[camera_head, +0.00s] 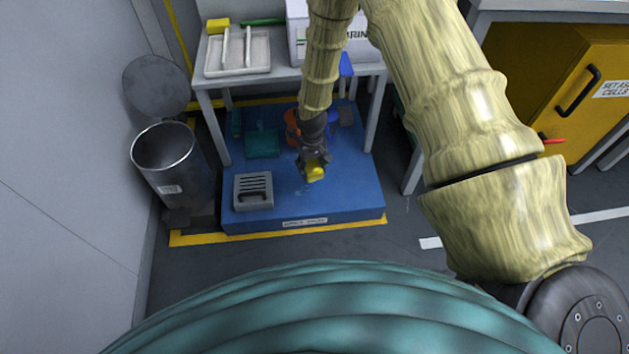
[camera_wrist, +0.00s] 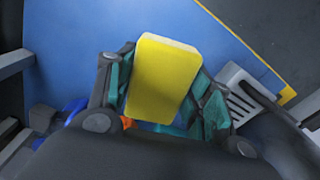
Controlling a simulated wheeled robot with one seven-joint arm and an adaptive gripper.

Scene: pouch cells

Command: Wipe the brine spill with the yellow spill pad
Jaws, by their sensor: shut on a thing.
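My gripper (camera_head: 313,163) is over the blue platform (camera_head: 345,207) under the bench. It is shut on the yellow spill pad (camera_head: 315,174). In the wrist view the pad (camera_wrist: 165,78) stands out between the two fingers of my gripper (camera_wrist: 165,105). A faint pale wet patch, likely the brine spill (camera_head: 303,191), shows on the platform just below and left of the pad. I cannot tell whether the pad touches the platform. No spill is clear in the wrist view.
A grey slotted box (camera_head: 253,191) sits on the platform to the left; it also shows in the wrist view (camera_wrist: 243,97). Behind are a teal item (camera_head: 262,143) and an orange item (camera_head: 292,124). An open metal bin (camera_head: 170,165) stands left. A bench (camera_head: 285,74) overhangs the platform's back.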

